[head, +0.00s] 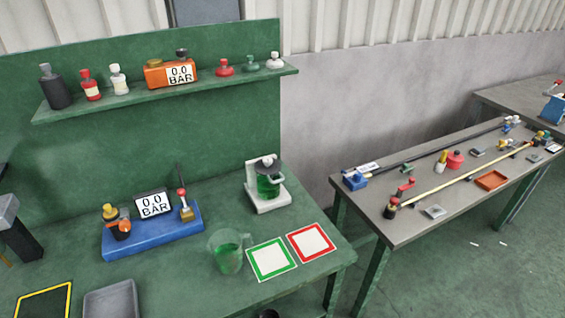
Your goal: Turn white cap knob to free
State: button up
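I cannot tell for sure which item is the white cap knob. A small knob-shaped item with a white top (274,60) stands at the right end of the green wall shelf (180,93). My gripper cannot be made out in this view, and nothing is seen touching these items.
A grey table (400,228) with long rods stands right, beyond a gap.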

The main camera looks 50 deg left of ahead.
aim_at(267, 161)
jog(key=z, duration=0.1)
jog(key=k, duration=1.65)
jog(key=u, duration=1.6)
jog(key=i, duration=0.7)
jog(key=z, duration=0.15)
